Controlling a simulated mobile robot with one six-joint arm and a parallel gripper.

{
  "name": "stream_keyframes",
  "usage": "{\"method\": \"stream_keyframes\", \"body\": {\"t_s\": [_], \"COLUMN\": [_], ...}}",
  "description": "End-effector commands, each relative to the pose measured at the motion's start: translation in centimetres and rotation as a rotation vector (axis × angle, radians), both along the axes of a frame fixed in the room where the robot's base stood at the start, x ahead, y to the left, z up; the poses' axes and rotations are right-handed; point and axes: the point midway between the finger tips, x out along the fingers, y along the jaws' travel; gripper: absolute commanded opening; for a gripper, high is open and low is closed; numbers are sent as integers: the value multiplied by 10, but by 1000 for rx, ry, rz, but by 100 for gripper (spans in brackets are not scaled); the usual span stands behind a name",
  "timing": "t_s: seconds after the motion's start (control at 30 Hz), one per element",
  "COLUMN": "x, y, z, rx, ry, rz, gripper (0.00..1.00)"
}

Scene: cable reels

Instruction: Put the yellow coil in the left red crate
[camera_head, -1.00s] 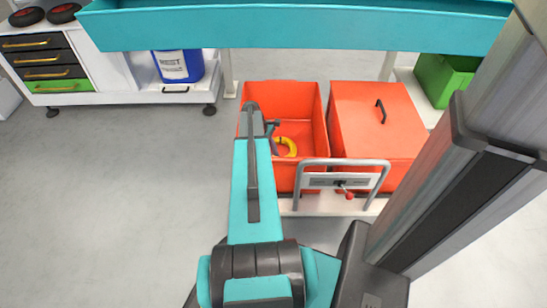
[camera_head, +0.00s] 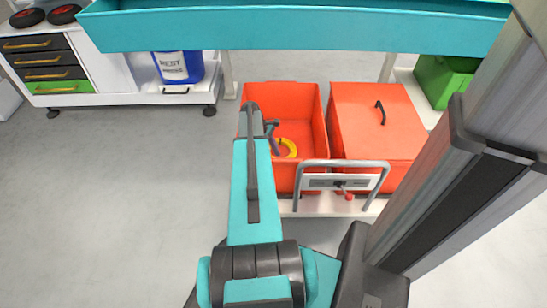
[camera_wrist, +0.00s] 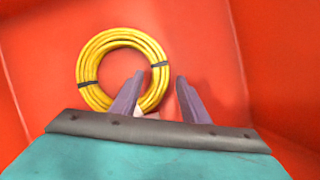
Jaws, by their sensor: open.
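The yellow coil (camera_wrist: 88,62) lies flat on the floor of the left red crate (camera_wrist: 205,45), with dark bands around it. In the head view the coil (camera_head: 290,147) shows partly inside the open left crate (camera_head: 308,107), beside my arm. My gripper (camera_wrist: 158,84) is open, with its purple fingers apart. The left finger overlaps the coil's right side in the wrist view; I cannot tell whether they touch. In the head view my gripper (camera_head: 274,144) is inside the crate, partly hidden by my arm.
The right red crate (camera_head: 365,125) has a lid with a black handle. A grey handle frame (camera_head: 341,164) stands in front of the crates. A teal tray (camera_head: 300,30) spans above the far side. A green bin (camera_head: 440,82) is at right. The floor at left is clear.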

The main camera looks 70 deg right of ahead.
Motion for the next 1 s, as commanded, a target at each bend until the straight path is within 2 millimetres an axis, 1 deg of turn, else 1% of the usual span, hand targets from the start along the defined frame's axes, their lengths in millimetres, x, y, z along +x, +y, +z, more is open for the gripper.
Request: {"method": "stream_keyframes", "body": {"t_s": [0.03, 0.17, 0.6, 0.8, 1.0], "x": [2, 9, 35, 42, 44], "y": [0, 0, -1, -1, -1], "z": [7, 23, 86, 103, 107], "rx": [-1, -1, -1, 0, 1], "ry": [0, -1, -1, -1, 0], "rz": [0, 0, 0, -1, -1], "gripper": [42, 42, 42, 42, 42]}}
